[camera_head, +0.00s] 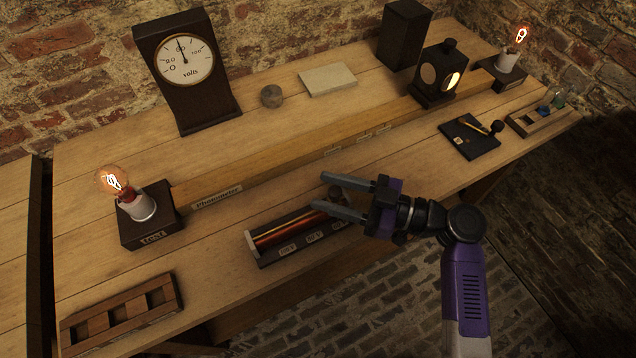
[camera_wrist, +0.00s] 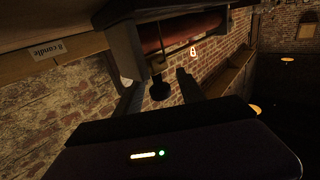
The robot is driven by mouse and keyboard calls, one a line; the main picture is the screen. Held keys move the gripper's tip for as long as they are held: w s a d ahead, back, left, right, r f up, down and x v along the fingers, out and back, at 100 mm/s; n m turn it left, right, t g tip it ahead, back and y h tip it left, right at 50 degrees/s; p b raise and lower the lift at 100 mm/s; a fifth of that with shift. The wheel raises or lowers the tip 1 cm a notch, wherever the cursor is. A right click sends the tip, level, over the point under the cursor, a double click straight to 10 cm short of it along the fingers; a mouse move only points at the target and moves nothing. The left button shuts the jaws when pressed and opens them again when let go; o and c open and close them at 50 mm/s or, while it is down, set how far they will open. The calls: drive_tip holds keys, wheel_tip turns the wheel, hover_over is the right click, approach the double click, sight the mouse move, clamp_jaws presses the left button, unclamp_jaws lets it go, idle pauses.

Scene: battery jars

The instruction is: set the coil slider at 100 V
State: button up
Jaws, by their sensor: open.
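The coil (camera_head: 285,232) lies in a dark tray on the bench front, with copper-coloured windings and small labels along its front. A dark round slider knob (camera_head: 335,193) shows near its right end, between the fingers of my gripper (camera_head: 320,191). The gripper is open. In the wrist view the knob (camera_wrist: 160,90) hangs on a thin stem between the two fingers (camera_wrist: 158,86), with gaps seeming to show beside it; contact is not clear. The reddish coil (camera_wrist: 185,30) is behind it. The voltmeter (camera_head: 185,62) has its needle nearly upright. My gripper hides the coil's right end and label.
A lit lamp on a "test" box (camera_head: 150,225) stands left of the coil, and a wooden rack (camera_head: 122,313) lies front left. A long wooden rail (camera_head: 270,165) runs behind the coil. A dark slate (camera_head: 470,138) lies at right. Bench between coil and rack is clear.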

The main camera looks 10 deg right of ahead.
drive_tip(key=shift+x, duration=1.1)
clamp_jaws()
idle(0.7)
